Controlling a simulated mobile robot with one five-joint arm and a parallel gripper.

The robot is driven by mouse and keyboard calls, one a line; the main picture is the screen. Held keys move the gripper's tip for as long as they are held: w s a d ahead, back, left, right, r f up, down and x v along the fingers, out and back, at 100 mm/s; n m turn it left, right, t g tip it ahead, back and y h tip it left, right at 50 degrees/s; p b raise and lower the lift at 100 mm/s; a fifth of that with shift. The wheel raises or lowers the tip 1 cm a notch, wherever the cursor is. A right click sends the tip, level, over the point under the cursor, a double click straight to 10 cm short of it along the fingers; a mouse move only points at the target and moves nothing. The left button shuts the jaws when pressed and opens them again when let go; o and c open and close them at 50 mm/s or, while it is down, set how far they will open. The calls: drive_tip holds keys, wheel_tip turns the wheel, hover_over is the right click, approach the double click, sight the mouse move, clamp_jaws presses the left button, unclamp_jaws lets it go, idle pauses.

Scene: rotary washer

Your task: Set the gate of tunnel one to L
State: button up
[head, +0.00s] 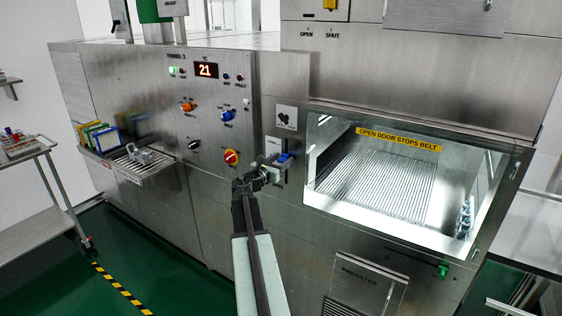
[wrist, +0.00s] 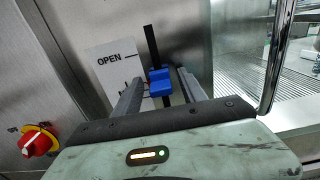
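The gate's blue slider knob (wrist: 160,82) sits on a dark vertical slot (wrist: 152,45) beside a white label plate (wrist: 104,58). The plate reads OPEN near the top; a lower mark is partly hidden by my left finger. The knob is below the OPEN line. My gripper (wrist: 160,85) is open, with one finger on each side of the knob and small gaps showing. In the head view my gripper (head: 268,171) is at the panel by the blue knob (head: 286,157), left of the lit tunnel opening (head: 375,180). The knob's exact setting is hard to read.
A red and yellow rotary switch (wrist: 37,141) is left of my gripper; it also shows in the head view (head: 231,157). A shiny vertical bar (wrist: 278,50) stands close on the right. The control panel (head: 208,110) has other knobs. A cart (head: 35,190) is at far left.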

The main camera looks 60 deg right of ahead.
drive_tip(key=a, duration=0.7)
drive_tip(key=shift+a, duration=0.4)
drive_tip(key=shift+w, duration=0.1)
